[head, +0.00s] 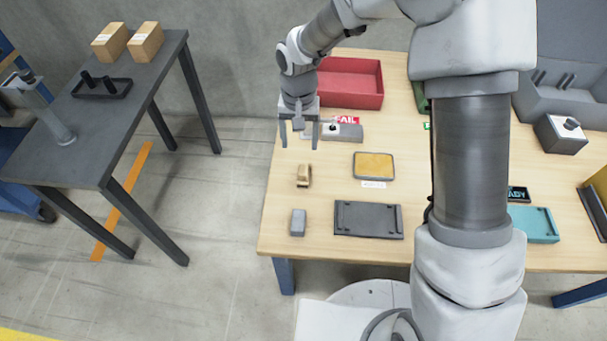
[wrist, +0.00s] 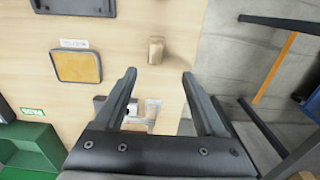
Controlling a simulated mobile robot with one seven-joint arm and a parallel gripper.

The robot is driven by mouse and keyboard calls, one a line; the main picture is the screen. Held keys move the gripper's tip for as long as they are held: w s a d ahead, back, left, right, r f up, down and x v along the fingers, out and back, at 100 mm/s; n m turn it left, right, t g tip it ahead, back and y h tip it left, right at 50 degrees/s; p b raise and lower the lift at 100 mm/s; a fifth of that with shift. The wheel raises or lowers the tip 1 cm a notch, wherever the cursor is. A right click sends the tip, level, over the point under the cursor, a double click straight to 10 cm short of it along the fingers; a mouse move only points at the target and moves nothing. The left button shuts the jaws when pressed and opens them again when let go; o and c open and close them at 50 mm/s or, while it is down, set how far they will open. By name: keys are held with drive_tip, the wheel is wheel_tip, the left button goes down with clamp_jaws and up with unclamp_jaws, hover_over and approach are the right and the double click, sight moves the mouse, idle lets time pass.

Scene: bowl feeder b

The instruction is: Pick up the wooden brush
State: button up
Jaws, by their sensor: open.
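The wooden brush (head: 304,175) is a small tan block lying on the left part of the light wood table, near its left edge. It also shows in the wrist view (wrist: 156,50), just beyond the fingertips and roughly in line with the gap between them. My gripper (head: 299,138) is open and points down, above the table and farther back than the brush. In the wrist view my gripper (wrist: 159,73) has its two dark fingers spread with nothing between the tips. The brush is apart from both fingers.
A red bin (head: 365,102) stands at the back of the table. A grey device (head: 350,133) sits right of my gripper. A yellow-topped pad (head: 374,166), a dark tray (head: 368,220) and a grey block (head: 298,223) lie nearby. Bare wood surrounds the brush.

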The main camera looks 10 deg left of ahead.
sight(303, 169)
wheel_tip(303, 169, down, 10)
drive_tip(key=shift+f+b, duration=0.1)
drive_tip(key=shift+b, duration=1.15)
drive_tip(key=f, duration=0.1)
drive_tip(key=f+b, duration=0.1)
drive_tip(key=f, duration=0.1)
drive_tip(key=w+f+b, duration=0.1)
drive_tip(key=f, duration=0.1)
drive_tip(key=shift+d+f, duration=0.15)
drive_tip(key=shift+d, duration=0.25)
clamp_jaws()
